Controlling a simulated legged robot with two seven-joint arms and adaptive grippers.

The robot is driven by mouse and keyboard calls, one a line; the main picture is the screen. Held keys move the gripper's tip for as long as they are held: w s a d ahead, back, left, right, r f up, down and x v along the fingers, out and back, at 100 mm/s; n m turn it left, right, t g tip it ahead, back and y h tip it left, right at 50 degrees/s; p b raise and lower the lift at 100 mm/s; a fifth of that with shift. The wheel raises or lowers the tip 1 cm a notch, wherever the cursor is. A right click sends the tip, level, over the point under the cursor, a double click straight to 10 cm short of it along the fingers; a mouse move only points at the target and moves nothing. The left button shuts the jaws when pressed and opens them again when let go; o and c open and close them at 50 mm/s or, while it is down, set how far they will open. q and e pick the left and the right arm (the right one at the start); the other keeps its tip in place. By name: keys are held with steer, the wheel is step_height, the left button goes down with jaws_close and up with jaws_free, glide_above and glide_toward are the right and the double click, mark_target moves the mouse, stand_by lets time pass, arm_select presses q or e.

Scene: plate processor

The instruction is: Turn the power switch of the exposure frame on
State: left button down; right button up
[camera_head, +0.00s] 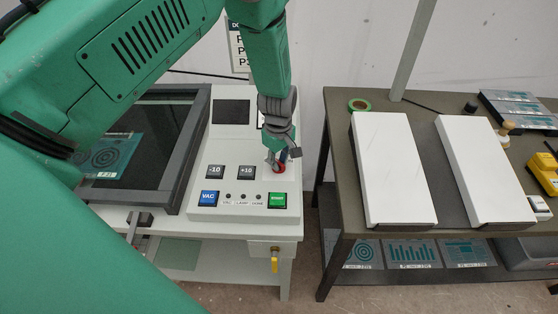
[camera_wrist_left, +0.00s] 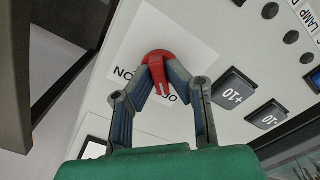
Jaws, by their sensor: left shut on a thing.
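The power switch is a red rotary knob (camera_wrist_left: 158,68) on a white label on the exposure frame's panel. My left gripper (camera_wrist_left: 158,82) has a finger on each side of the knob's handle and is shut on it in the left wrist view. In the head view the left gripper (camera_head: 275,160) points down at the red switch (camera_head: 279,168) at the right side of the white control panel (camera_head: 230,160), partly hiding it. The label's lettering is partly covered by the fingers. My right gripper is not in view.
Near the switch are the -10 button (camera_head: 215,172), the +10 button (camera_head: 246,172), the blue VAC button (camera_head: 208,198) and a green button (camera_head: 278,200). The glass-topped frame (camera_head: 190,150) lies left. A dark table (camera_head: 345,210) with two white boxes stands right, across a gap.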

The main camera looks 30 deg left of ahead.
arm_select(q)
steer(key=shift+w, duration=0.1)
steer(key=shift+m, duration=0.3)
steer(key=m, duration=0.2)
steer(key=shift+m, duration=0.3)
steer(key=m, duration=0.5)
steer(key=shift+m, duration=0.3)
steer(key=m, duration=0.9)
stand_by(0.3)
steer(key=c, duration=1.6)
jaws_free()
